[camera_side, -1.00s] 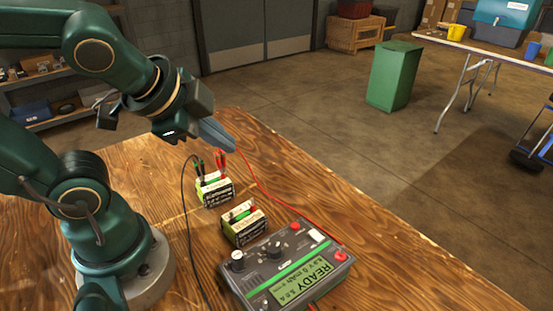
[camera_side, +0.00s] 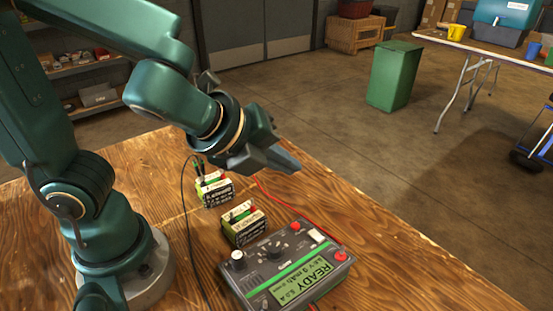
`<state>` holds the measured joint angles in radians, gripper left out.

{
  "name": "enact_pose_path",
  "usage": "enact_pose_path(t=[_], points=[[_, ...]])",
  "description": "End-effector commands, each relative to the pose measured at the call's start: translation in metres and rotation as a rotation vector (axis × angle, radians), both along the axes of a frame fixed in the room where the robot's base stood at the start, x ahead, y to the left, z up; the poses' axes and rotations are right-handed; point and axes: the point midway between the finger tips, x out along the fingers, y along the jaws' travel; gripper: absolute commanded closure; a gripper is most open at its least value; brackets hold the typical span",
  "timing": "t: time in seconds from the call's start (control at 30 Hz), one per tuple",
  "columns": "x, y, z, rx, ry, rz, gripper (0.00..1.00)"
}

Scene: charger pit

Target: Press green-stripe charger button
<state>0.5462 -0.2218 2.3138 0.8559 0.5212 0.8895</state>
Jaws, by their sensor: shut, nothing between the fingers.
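The charger (camera_side: 262,293) is a dark grey box with a green stripe (camera_side: 283,279) along its top. Its lit display (camera_side: 306,283) reads READY. On its top are a white knob (camera_side: 237,255), a dark knob (camera_side: 277,247), a white button (camera_side: 317,235) and red round parts (camera_side: 296,227) at the right edge. My gripper (camera_side: 292,166) is shut and empty. It is in the air above and behind the charger, apart from it, pointing right and slightly down.
Two batteries stand behind the charger: a nearer one (camera_side: 240,228) and a farther one (camera_side: 214,193) with clips on it. A black cable (camera_side: 186,215) and a red cable (camera_side: 272,196) run over the wooden table (camera_side: 400,265). The table's right part is clear.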

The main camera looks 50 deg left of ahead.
Motion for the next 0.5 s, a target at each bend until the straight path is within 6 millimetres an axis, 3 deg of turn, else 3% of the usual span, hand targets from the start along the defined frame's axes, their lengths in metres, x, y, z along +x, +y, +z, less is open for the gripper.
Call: enact_pose_path(t=[0.5], points=[[-0.001, -0.007, -0.038, 0.007, 0.007, -0.004, 1.0]])
